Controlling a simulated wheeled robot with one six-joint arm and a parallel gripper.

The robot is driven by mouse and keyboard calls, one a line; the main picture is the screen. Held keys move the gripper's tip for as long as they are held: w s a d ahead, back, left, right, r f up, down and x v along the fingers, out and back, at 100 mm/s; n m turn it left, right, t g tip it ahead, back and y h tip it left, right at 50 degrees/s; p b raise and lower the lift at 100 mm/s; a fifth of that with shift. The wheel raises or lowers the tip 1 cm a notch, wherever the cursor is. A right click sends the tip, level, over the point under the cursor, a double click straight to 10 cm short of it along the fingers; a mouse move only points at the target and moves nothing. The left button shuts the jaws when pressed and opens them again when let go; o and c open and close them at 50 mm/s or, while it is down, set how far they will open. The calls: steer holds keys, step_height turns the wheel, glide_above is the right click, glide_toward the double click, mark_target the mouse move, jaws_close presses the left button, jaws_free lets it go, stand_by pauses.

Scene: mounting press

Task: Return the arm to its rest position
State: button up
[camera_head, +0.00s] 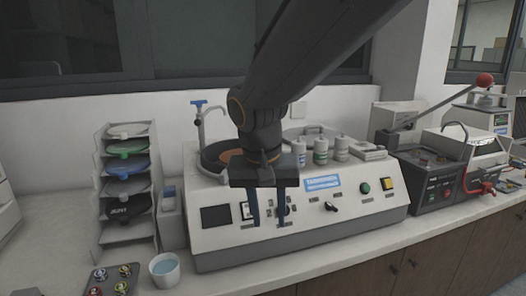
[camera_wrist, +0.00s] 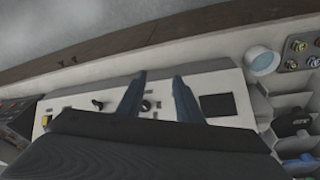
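My gripper (camera_head: 267,208) hangs from my dark arm in front of the polishing machine (camera_head: 230,253) in the head view. Its two blue-grey fingers point down and stand apart, with nothing seen between them. In the wrist view my gripper (camera_wrist: 159,88) also shows both fingers apart, over the sloped control panel with its black knobs and dark display (camera_wrist: 218,105). I cannot tell whether the fingertips touch the panel. My arm hides part of the machine's top.
A rack of discs (camera_head: 127,190), a cup of liquid (camera_head: 164,270) and a tray of small round samples (camera_head: 112,280) stand left. Several bottles (camera_head: 320,150) stand on the machine. A press with a red-knobbed lever (camera_head: 484,80) is at right. The counter's front edge is close.

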steer(key=s+d+f, duration=0.3)
steer(key=d+f, duration=0.1)
steer(key=d, duration=0.2)
steer(key=s+d+f+g, duration=0.1)
steer(key=s+d+f, duration=0.1)
steer(key=d+f, duration=0.3)
steer(key=s+d+f+n+y, duration=0.1)
steer(key=s+d+f, duration=0.2)
steer(key=d, duration=0.4)
steer(key=shift+s+d+f+g, duration=0.15)
steer(key=shift+s+f+g, duration=0.15)
steer(key=shift+f, duration=0.45)
